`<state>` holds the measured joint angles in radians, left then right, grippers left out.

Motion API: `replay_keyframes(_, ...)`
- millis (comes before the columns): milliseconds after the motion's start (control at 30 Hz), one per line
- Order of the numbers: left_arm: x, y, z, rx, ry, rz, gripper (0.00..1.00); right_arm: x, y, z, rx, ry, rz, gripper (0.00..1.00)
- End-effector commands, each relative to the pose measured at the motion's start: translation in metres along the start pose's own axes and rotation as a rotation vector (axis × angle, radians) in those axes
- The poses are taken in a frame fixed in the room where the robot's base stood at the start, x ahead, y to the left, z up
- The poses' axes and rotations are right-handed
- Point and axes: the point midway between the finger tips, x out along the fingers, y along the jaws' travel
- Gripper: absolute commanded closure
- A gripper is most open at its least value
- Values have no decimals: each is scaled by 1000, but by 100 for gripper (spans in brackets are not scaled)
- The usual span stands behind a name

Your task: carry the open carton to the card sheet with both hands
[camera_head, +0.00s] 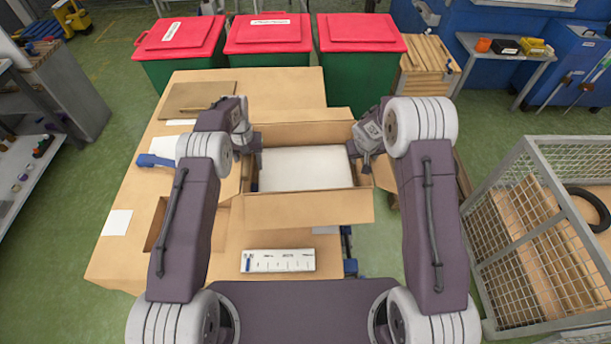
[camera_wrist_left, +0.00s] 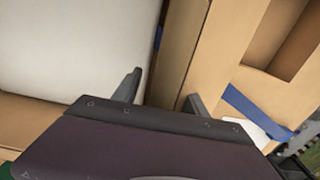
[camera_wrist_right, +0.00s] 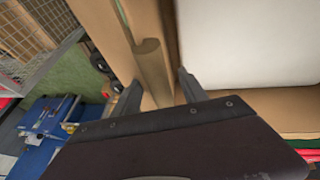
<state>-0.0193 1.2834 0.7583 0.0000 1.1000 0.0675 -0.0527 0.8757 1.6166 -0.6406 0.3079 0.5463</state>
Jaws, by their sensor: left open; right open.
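The open carton (camera_head: 308,209) stands on the table in front of me with its flaps folded out and a white block (camera_head: 305,168) inside. My left gripper (camera_head: 250,160) is at its left side; in the left wrist view the open fingers (camera_wrist_left: 160,97) straddle the carton's wall (camera_wrist_left: 178,65). My right gripper (camera_head: 363,160) is at its right side; in the right wrist view its open fingers (camera_wrist_right: 159,92) straddle the opposite wall (camera_wrist_right: 152,62). A flat brown sheet (camera_head: 200,98), apparently the card sheet, lies at the table's back left.
The table (camera_head: 285,88) has bare room behind the carton. Red-lidded bins (camera_head: 268,35) stand beyond it. A blue-handled tool (camera_head: 154,161), a white paper (camera_head: 117,222), an open brown box (camera_head: 158,225) and a white labelled strip (camera_head: 278,260) lie around. A mesh cage (camera_head: 540,230) stands right.

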Motion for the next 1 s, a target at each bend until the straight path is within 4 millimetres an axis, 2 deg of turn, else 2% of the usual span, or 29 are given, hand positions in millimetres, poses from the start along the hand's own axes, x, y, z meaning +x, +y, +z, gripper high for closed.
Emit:
replay_keyframes(100, 14, 0, 0, 0, -2, 0, 50, 14, 0, 0, -1, -1, 0, 50)
replay_keyframes(200, 20, 0, 0, 0, 0, 0, 50, 20, 0, 0, -1, -1, 0, 50)
replay_keyframes(500, 22, 0, 0, 0, 1, 0, 50, 22, 0, 0, -1, 0, 0, 50)
replay_keyframes(533, 22, 0, 0, 0, 1, 0, 52, 22, 0, 0, -1, 0, 0, 52)
replay_keyframes(700, 22, 0, 0, 0, 1, 0, 100, 22, 0, 0, -1, 0, 0, 100)
replay_keyframes(1000, 22, 0, 0, 0, 1, 0, 100, 22, 0, 0, -1, 0, 0, 100)
